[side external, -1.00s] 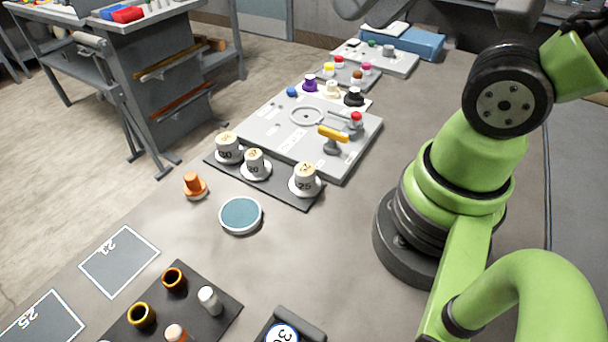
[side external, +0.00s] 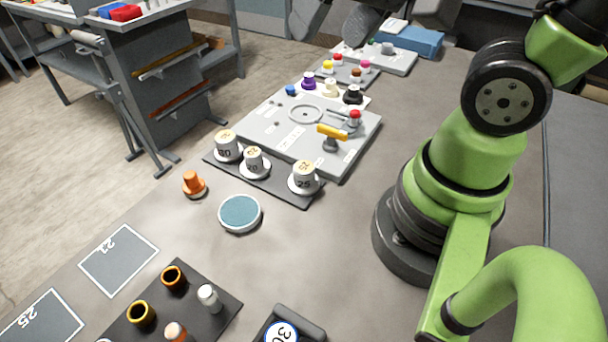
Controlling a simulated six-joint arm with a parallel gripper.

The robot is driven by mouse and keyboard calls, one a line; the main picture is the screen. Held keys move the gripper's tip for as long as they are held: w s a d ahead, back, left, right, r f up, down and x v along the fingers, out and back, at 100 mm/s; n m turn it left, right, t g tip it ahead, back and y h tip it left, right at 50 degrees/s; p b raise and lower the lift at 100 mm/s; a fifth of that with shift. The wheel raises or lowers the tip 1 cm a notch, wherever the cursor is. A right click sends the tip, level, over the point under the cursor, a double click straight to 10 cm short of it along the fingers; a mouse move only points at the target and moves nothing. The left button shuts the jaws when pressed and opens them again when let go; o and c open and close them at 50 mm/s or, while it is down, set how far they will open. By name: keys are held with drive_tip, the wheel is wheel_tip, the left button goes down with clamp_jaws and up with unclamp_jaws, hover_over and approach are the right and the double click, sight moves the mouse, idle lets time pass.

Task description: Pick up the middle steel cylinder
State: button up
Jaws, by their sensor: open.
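Three pale metallic cylinders with printed numbers stand upright on white round bases in a row on a dark strip (side external: 282,190). The middle cylinder (side external: 253,161) stands between the left cylinder (side external: 227,147) and the right cylinder (side external: 303,176), a little closer to the left one. My gripper (side external: 332,28) shows only in part at the top edge, as two dark grey fingers apart. It is open, empty, and far above and behind the cylinders in the picture. Its upper part is out of frame.
A grey fixture plate (side external: 278,143) with a yellow-handled clamp (side external: 331,133) lies just behind the cylinders. An orange plug (side external: 193,185) and a teal round pad (side external: 240,212) lie in front. A dark tray (side external: 225,316) holds small cups. The bench right of the pad is clear.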

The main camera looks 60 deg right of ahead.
drive_tip(key=w+d+f+m+g, duration=0.1)
drive_tip(key=w+f+m+g, duration=0.2)
drive_tip(key=f, duration=0.5)
drive_tip(key=g+h, duration=0.1)
drive_tip(key=g, duration=0.1)
approach(304, 167)
drive_tip(key=shift+f, duration=0.1)
wheel_tip(304, 167, down, 5)
drive_tip(key=shift+r, duration=0.15)
drive_tip(key=shift+w+f, duration=0.15)
drive_tip(key=shift+f, duration=2.7)
drive_tip(key=c, duration=1.2)
drive_tip(key=shift+o, duration=0.2)
drive_tip(key=shift+r, duration=0.1)
